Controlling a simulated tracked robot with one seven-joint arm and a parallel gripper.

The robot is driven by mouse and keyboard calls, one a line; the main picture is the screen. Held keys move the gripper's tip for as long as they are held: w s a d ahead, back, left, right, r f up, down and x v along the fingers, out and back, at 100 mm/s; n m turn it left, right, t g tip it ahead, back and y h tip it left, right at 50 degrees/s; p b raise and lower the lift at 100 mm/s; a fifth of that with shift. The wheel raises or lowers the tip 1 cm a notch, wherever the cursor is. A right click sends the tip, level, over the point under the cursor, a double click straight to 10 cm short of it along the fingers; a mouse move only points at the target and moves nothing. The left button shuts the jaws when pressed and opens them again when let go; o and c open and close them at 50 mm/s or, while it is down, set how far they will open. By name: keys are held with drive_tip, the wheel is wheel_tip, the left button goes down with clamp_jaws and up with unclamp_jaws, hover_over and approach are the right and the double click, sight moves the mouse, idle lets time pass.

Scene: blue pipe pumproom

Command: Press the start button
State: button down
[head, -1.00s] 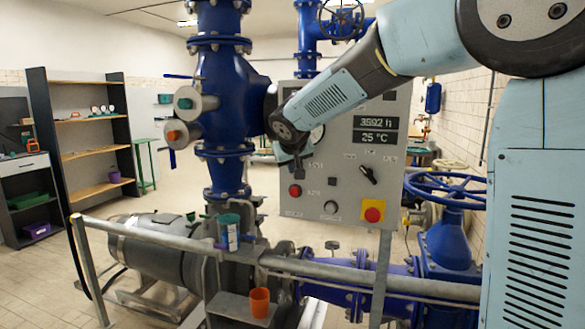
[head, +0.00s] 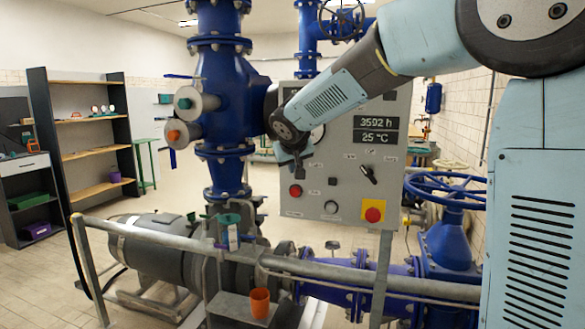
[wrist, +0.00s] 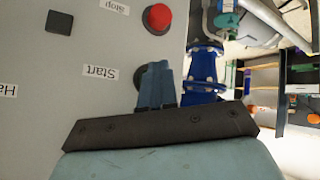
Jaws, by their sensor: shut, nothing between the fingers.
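The grey control panel (head: 345,150) stands upright in the head view, and its face fills the left of the wrist view (wrist: 60,130). My gripper (head: 299,172) is shut and empty in front of the panel. In the wrist view its blue fingers (wrist: 155,70) point at the panel beside the upside-down "Start" label (wrist: 100,72). A dark round edge (wrist: 138,78) shows beside the fingers, which cover most of what seems to be the start button. I cannot tell whether they touch it. The red stop button (head: 295,190) is just below in the head view; it also shows in the wrist view (wrist: 157,18).
The panel also carries a yellow-backed red emergency button (head: 373,211), a black rotary switch (head: 369,174) and a display (head: 376,130). A grey rail (head: 330,270) crosses in front. An orange cup (head: 260,303) stands on a small ledge. Blue pipework (head: 223,90) rises left of the panel.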

drive_tip(key=shift+w+d, duration=0.1)
drive_tip(key=shift+w, duration=0.1)
idle(0.4)
drive_tip(key=shift+w+d+r, duration=0.1)
drive_tip(key=shift+w, duration=0.1)
drive_tip(key=shift+s, duration=0.45)
idle(0.4)
drive_tip(key=s+a, duration=0.2)
drive_tip(key=s, duration=0.3)
drive_tip(key=shift+s+a, duration=0.2)
drive_tip(key=shift+s, duration=0.15)
idle(0.6)
